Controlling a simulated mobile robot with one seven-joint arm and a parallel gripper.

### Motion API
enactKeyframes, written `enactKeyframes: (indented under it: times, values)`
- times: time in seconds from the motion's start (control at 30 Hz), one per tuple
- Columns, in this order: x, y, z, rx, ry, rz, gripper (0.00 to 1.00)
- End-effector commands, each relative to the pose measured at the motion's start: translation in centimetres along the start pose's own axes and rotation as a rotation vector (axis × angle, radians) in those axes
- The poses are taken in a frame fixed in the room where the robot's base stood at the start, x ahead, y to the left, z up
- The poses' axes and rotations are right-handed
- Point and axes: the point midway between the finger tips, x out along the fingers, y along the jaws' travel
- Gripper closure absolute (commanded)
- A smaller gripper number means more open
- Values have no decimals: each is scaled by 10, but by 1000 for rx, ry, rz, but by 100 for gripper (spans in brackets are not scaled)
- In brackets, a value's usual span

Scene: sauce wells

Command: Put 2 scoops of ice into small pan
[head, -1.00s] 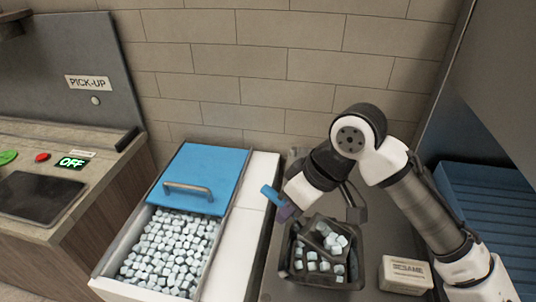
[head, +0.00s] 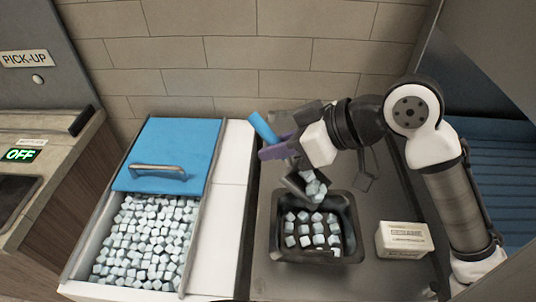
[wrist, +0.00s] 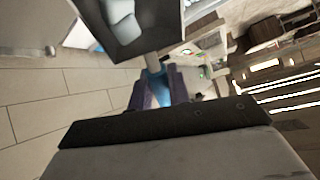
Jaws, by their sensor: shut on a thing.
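My gripper (head: 284,146) is shut on the blue handle (head: 262,127) of a dark scoop (head: 297,184). The scoop hangs tilted over the small pan, with several ice cubes (head: 315,186) at its lower end. In the wrist view the scoop (wrist: 130,45) is at the top, with ice in it, and the purple fingers (wrist: 150,90) close around the blue handle. The small pan (head: 355,213) is dark and rectangular, with several cubes spread on its floor. The ice bin (head: 190,240) is full of pale cubes on the left, its blue lid (head: 190,138) covering the back part.
A white box labelled SESAME in the earlier view (head: 403,240) stands right of the pan. A white counter strip (head: 222,215) lies between bin and pan. A PICK-UP station with an OFF display (head: 21,155) is at far left. A tiled wall closes the back.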

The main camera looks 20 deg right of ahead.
Motion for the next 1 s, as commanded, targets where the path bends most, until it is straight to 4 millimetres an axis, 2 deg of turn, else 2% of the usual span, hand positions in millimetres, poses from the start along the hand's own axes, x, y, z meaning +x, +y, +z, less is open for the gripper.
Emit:
enactKeyframes:
  times: [0.3,0.5,1.0]
  values:
    - [-32,-5,4,-49,275,-13,100]
    - [-47,-8,5,-71,384,-18,100]
    - [-53,-9,4,-78,421,-19,100]
